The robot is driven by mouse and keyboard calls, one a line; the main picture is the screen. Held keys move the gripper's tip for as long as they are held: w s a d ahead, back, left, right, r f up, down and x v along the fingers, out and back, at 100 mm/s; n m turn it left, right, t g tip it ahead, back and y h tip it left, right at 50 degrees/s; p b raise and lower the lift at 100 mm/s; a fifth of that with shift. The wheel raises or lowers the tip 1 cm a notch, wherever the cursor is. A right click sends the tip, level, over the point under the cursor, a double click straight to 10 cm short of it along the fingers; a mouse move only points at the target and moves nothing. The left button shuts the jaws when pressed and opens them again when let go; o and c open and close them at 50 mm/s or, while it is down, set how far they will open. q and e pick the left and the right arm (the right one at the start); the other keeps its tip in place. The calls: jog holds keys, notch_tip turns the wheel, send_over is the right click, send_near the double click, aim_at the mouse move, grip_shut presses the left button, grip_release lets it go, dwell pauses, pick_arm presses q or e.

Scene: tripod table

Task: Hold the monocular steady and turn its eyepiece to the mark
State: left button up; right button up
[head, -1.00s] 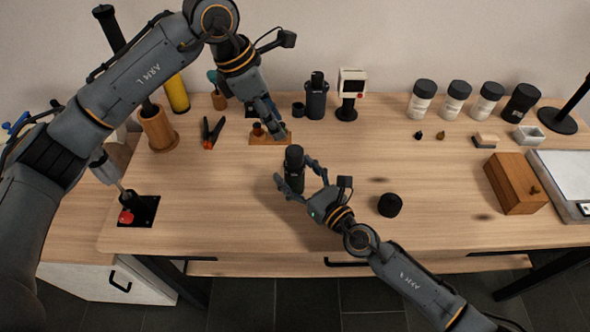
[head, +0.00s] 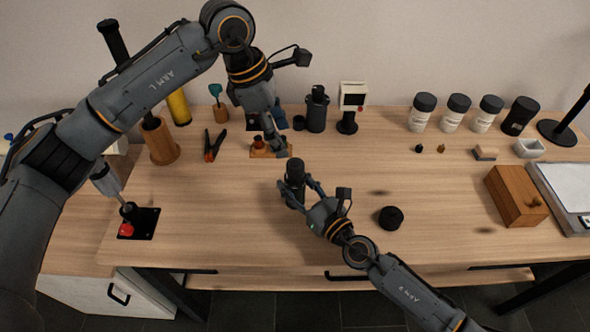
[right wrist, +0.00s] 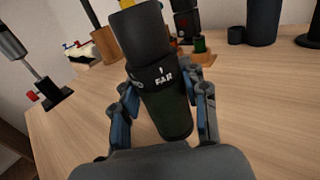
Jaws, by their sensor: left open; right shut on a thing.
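The monocular (head: 295,172) is a dark upright cylinder near the middle of the table. In the right wrist view its body (right wrist: 167,108) bears the white word FAR and a short white line, below the black eyepiece (right wrist: 140,32). My right gripper (head: 301,190) is shut on the body from the near side, with one finger on each side in the right wrist view (right wrist: 162,112). I cannot tell whether its base touches the table. My left gripper (head: 274,142) is open, behind the monocular and apart from it, over a small wooden stand (head: 262,154).
A black round cap (head: 391,217) lies right of my right gripper. A wooden box (head: 515,196) stands farther right. Bottles (head: 421,113) and a small screen device (head: 350,105) line the back.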

aim_at(295, 163)
pick_arm(q)
jog(key=d+f+m+y, duration=0.1)
jog(key=f+m, duration=0.2)
jog(key=m, duration=0.1)
jog(key=d+f+m+y, duration=0.1)
jog(key=f+m, duration=0.2)
jog(key=d+f+m+y, duration=0.1)
jog(key=f+m, duration=0.2)
jog(key=m, duration=0.1)
jog(key=shift+w+f+m+y, duration=0.3)
jog(key=shift+w+f, duration=0.1)
jog(key=c, duration=1.2)
